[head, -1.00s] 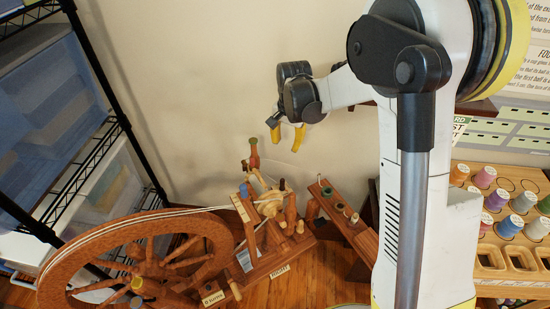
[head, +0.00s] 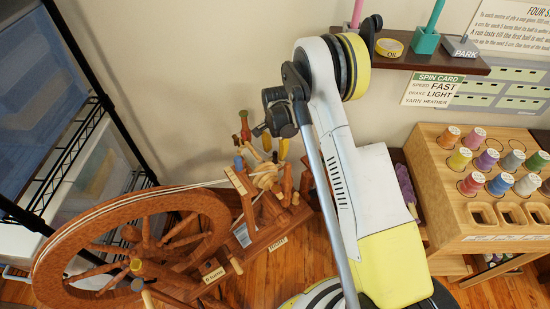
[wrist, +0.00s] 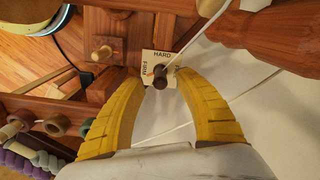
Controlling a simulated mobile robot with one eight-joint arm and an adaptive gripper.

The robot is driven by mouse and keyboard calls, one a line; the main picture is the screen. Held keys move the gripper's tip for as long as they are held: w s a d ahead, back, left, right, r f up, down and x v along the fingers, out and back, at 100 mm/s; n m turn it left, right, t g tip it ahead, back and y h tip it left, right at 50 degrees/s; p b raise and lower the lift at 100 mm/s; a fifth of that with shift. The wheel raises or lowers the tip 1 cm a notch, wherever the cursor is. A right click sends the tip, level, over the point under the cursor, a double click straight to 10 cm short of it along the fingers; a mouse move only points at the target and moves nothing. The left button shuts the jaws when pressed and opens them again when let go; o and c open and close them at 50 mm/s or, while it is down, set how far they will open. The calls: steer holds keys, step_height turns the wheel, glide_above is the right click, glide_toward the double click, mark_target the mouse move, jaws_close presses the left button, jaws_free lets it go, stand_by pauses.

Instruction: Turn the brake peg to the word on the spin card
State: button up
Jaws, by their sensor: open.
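The spin card (head: 438,89) hangs on the wall under the shelf in the head view. In the wrist view the brake peg (wrist: 160,82) is a small dark round knob on a pale dial plate (wrist: 161,57). My gripper (wrist: 162,78) is open, with one yellow finger on either side of the peg. I cannot tell whether they touch it. In the head view my gripper (head: 275,146) is above the spinning wheel's far end.
The spinning wheel (head: 190,205) fills the lower left, beside a wire rack (head: 88,130). A wooden spool stand (head: 432,150) with colored spools is at right. A dark shelf (head: 405,62) is above it. A white cord (wrist: 180,131) runs near the dial.

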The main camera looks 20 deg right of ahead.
steer(key=shift+f, duration=0.95)
jaws_close()
steer(key=shift+n+b, duration=0.3)
steer(key=shift+n, duration=0.1)
steer(key=n, duration=0.5)
steer(key=shift+b, duration=0.35)
steer(key=n, duration=0.6)
